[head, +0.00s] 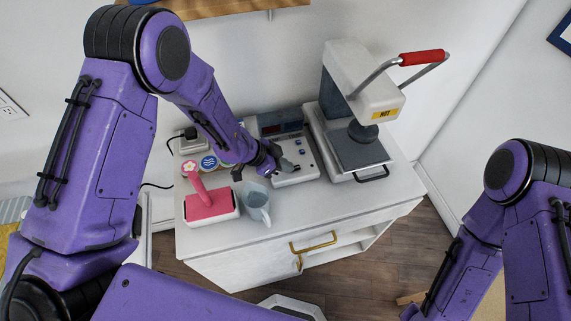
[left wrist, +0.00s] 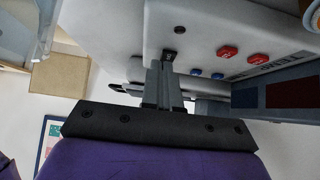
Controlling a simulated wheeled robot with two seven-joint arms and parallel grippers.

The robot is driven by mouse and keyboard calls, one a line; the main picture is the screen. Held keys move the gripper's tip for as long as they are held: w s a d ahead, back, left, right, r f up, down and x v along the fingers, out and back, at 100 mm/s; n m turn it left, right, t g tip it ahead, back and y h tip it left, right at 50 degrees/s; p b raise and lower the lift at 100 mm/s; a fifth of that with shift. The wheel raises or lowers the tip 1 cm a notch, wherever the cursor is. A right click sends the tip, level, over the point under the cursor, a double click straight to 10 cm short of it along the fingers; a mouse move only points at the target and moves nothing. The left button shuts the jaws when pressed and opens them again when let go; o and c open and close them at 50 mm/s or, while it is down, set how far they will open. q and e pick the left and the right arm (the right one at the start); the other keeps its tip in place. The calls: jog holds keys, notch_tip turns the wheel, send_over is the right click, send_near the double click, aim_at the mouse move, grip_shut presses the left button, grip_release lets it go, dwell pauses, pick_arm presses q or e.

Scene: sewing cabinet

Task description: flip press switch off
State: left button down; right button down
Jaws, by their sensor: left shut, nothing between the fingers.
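The white control box (head: 296,172) of the press stands at the back middle of the cabinet top, with a dark display and small buttons. My left gripper (head: 287,167) is at its near left part, shut and empty. In the left wrist view the shut fingers (left wrist: 167,75) reach to the box's face (left wrist: 205,30). A small dark piece (left wrist: 169,56) shows right at the fingertips; I cannot tell whether it is the switch, nor its position. Red buttons (left wrist: 228,52) and blue buttons (left wrist: 218,76) lie beside it. My right gripper is out of view.
The heat press (head: 358,150) with a red handle (head: 421,57) stands right of the box. The cabinet's front right top is clear.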

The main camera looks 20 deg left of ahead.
pick_arm(q)
jog(key=shift+r, duration=0.2)
jog(key=r+p, duration=0.5)
jog(key=shift+s+a, duration=0.1)
jog(key=shift+a, duration=0.1)
jog(key=shift+s+a+b, duration=0.35)
jog(key=shift+a+b, duration=0.2)
jog(key=shift+a, duration=0.1)
jog(key=s+a+f+b+v, duration=0.1)
jog(key=v, duration=0.7)
jog(key=shift+w, duration=0.1)
